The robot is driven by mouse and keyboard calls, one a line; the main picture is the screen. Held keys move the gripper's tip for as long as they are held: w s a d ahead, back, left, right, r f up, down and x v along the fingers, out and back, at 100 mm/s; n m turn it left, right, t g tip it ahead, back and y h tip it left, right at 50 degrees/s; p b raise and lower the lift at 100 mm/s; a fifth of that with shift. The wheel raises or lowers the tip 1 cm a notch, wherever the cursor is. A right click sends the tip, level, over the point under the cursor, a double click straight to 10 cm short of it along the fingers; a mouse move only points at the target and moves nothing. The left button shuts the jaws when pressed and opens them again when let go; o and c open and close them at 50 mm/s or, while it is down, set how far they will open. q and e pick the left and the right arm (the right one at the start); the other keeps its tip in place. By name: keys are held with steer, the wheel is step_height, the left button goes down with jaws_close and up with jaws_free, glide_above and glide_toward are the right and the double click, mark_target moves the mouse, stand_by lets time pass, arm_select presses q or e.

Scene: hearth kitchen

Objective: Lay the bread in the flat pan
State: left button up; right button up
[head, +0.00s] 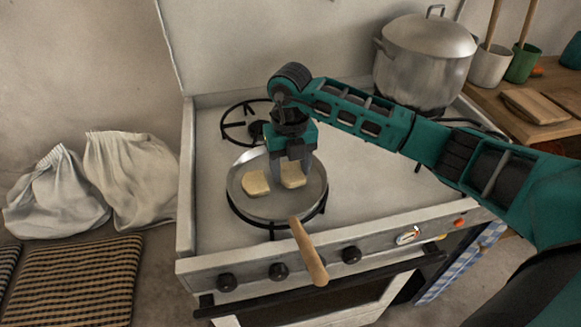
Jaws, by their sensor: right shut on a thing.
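The flat pan (270,207) is a round grey pan on the front left burner of the stove, its wooden handle (308,252) pointing toward the front. Two pale slices of bread show over the pan. The left slice (255,184) lies in the pan, clear of my gripper. My right gripper (291,168) reaches down over the pan and is shut on the right slice (294,176). That slice is low, inside the pan's outline; I cannot tell whether it touches the pan floor. My left gripper is not in view.
A large lidded pot (425,62) stands on the back right of the stove (216,221). The back left burner (238,122) is empty. A wooden counter on the right holds cutting boards (535,106) and utensil pots (489,66). White sacks (128,180) lean at the left.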

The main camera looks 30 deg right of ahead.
mark_target(291, 172)
steer(key=shift+f, duration=0.3)
steer(key=shift+f, duration=0.2)
steer(key=o, duration=1)
steer(key=shift+r, duration=0.1)
steer(key=shift+r, duration=0.3)
step_height(291, 172, up, 12)
steer(key=shift+f, duration=0.1)
